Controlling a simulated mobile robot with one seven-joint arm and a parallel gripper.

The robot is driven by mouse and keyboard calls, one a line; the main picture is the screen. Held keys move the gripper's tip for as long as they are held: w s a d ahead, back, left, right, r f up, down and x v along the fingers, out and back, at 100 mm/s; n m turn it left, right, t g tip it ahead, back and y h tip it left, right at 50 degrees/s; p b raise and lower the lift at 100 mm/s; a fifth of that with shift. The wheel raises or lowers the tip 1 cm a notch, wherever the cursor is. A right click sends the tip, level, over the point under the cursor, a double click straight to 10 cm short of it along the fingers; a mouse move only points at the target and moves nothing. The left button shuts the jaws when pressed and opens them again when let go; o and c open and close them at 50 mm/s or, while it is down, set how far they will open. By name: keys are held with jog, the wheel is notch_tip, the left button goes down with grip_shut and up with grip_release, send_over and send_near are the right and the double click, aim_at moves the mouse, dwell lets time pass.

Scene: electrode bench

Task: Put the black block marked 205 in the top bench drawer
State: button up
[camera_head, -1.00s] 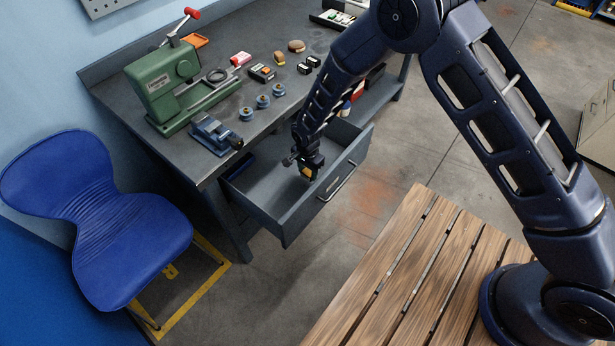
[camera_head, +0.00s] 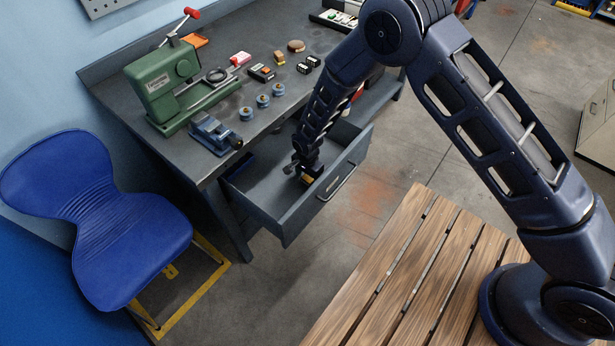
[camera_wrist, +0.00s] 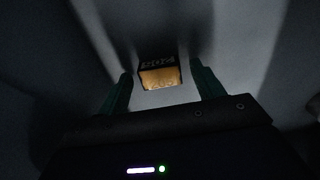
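The top bench drawer (camera_head: 285,218) is pulled out under the bench. My gripper (camera_head: 306,175) is down inside it, near its front wall. In the wrist view, a small block (camera_wrist: 158,73) with a dark marked face and an orange face lies between the fingertips of my gripper (camera_wrist: 161,78). The marking is too dim to read surely. A gap shows between the block and each green finger, so my gripper looks open around it. In the head view, only an orange patch of the block (camera_head: 307,179) shows below the fingers; whether it rests on the drawer floor is hard to tell.
A blue chair (camera_head: 125,225) stands at left. A slatted wooden surface (camera_head: 400,285) lies in front.

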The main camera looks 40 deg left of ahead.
aim_at(307, 179)
jog(key=shift+r, duration=0.1)
notch_tip(307, 179, up, 12)
dwell(0.7)
